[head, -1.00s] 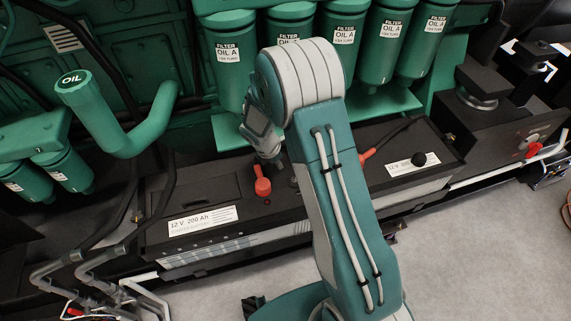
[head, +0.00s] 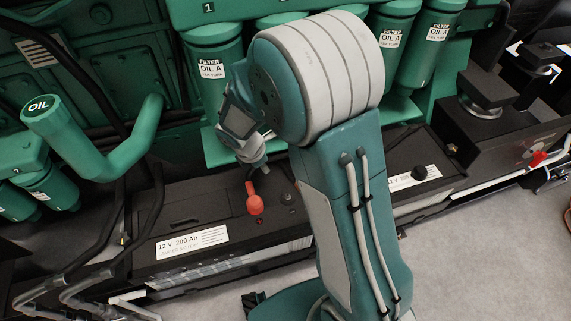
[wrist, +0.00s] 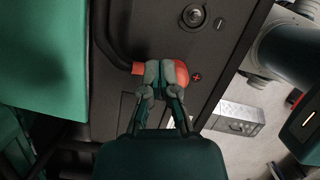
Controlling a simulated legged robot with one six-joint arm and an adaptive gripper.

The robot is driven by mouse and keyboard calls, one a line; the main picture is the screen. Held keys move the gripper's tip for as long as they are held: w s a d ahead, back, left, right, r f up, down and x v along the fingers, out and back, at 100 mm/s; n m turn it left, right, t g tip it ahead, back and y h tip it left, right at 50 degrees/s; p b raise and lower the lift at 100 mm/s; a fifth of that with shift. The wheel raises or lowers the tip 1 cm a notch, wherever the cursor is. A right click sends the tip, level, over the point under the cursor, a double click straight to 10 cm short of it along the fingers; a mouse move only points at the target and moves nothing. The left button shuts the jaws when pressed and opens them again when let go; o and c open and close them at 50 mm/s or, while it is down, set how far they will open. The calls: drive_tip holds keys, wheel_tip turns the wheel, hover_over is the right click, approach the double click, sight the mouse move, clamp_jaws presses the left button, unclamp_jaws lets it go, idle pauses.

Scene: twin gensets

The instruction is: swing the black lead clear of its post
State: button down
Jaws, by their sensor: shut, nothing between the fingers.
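A black cable (wrist: 108,32) runs in the wrist view into a red terminal boot (wrist: 182,74) beside a plus mark. The red boot (head: 254,203) also shows on the near battery (head: 190,210) in the head view. The bare round post with a minus mark (wrist: 193,16) stands beyond it in the wrist view, with no lead on it. My gripper (wrist: 163,68) is shut and empty, its fingers overlapping the red boot in view; I cannot tell whether they touch. In the head view my gripper (head: 260,165) is just above the boot. I see no black-booted lead there.
A second battery with a label and a black round knob or cap (head: 418,172) lies to the right, partly behind my arm. Green oil filters (head: 213,65) hang behind the batteries. A green oil filler pipe (head: 95,145) stands left. Grey floor (head: 470,260) is open in front.

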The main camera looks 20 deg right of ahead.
sight(288, 178)
drive_tip(key=f, duration=0.4)
drive_tip(key=shift+a+f, duration=0.2)
drive_tip(key=shift+f, duration=0.1)
drive_tip(key=x, duration=0.3)
drive_tip(key=shift+d+f, duration=0.1)
drive_tip(key=shift+d, duration=0.05)
drive_tip(key=d+f, duration=0.1)
drive_tip(key=w+d, duration=0.1)
drive_tip(key=d, duration=0.1)
drive_tip(key=d+f, duration=0.1)
drive_tip(key=d, duration=0.1)
drive_tip(key=shift+w+f, duration=0.25)
drive_tip(key=shift+f, duration=0.05)
drive_tip(key=shift+a, duration=0.25)
drive_tip(key=shift+w+d+f, duration=0.1)
drive_tip(key=shift+w+d, duration=0.05)
drive_tip(key=shift+d, duration=0.85)
drive_tip(key=shift+a+n, duration=0.2)
drive_tip(key=shift+n, duration=0.1)
